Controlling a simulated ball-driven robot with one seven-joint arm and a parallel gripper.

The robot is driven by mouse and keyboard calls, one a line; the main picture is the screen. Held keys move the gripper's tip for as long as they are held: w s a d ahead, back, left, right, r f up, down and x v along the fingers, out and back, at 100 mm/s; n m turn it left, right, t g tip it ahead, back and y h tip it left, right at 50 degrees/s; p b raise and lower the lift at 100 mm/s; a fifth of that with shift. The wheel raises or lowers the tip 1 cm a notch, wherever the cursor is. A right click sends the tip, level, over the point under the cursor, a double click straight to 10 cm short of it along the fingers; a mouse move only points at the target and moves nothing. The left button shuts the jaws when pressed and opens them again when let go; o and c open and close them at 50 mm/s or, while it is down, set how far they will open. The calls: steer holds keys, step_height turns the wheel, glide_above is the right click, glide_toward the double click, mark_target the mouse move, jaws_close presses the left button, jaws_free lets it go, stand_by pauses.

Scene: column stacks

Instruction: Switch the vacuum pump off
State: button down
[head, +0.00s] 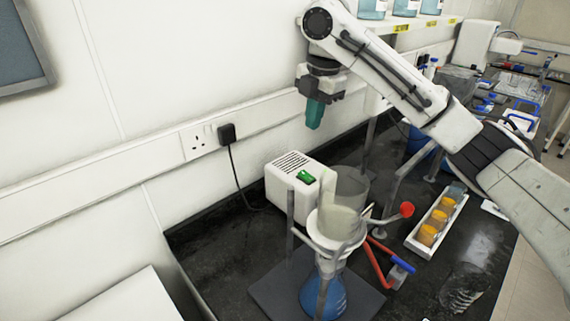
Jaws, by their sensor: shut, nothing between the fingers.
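The vacuum pump (287,187) is a white box with a slotted vent on top, standing on the black bench against the wall. A green rocker switch (306,177) sits on its top at the right side. I cannot tell the switch's position. My gripper (314,122) has teal fingers, is shut and empty, and points down. It is above the switch in the picture and apart from it.
A red-knobbed valve (406,209) and a tray of orange jars (453,210) are to the right. A plug (227,133) is in the wall socket.

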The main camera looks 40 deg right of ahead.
mark_target(303, 172)
stand_by(0.3)
steer(key=f, duration=0.4)
steer(key=w+f+p, duration=0.1)
steer(key=f, duration=0.4)
steer(key=w+f+p, duration=0.1)
steer(key=f, duration=0.3)
steer(key=shift+f, duration=0.4)
steer(key=shift+w, duration=0.1)
steer(key=shift+w+f, duration=0.1)
steer(key=shift+f, duration=0.1)
steer(key=shift+s+r, duration=0.2)
steer(key=shift+s, duration=0.15)
steer(key=shift+w+f, duration=0.15)
steer(key=shift+w, duration=0.1)
steer(key=shift+s+p, duration=0.4)
steer(key=shift+s, duration=0.45)
steer(key=shift+r, duration=0.25)
